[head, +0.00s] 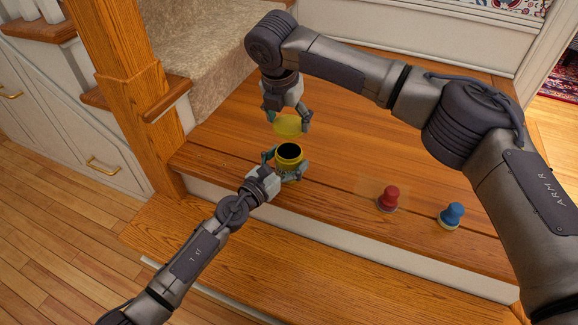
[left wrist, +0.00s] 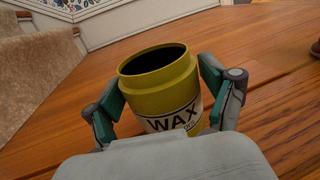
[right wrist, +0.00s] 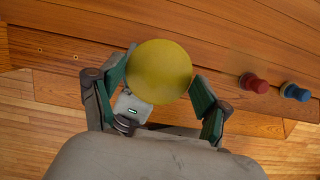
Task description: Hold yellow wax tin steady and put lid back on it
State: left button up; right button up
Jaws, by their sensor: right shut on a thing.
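The yellow wax tin (head: 290,163) stands upright and uncovered on the wooden landing, its dark opening facing up. In the left wrist view the tin (left wrist: 165,88) shows its WAX label. My left gripper (head: 285,170) is around the tin, one finger on each side; its fingers look slightly apart from the wall. The round yellow lid (head: 287,125) is in my right gripper (head: 287,116), held flat above the tin and apart from it. In the right wrist view the lid (right wrist: 158,72) sits between the fingertips and hides the tin's opening.
A red-knobbed stamp-like object (head: 388,197) and a blue one (head: 452,214) stand on the landing to the right. A wooden newel post (head: 135,95) and carpeted stairs (head: 205,45) rise at left. The landing's front edge drops to a lower step.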

pick_arm(q)
jog(key=c, duration=1.2)
pick_arm(e)
send_over(290, 151)
jog(key=shift+s+a+f, duration=0.1)
jog(key=shift+s+f, duration=0.05)
jog(key=shift+f, duration=1.1)
jog(key=shift+s+a+f, duration=0.1)
jog(key=shift+s+f, duration=0.05)
jog(key=shift+f, duration=1.05)
jog(key=shift+f, duration=0.9)
jog(key=shift+f, duration=0.55)
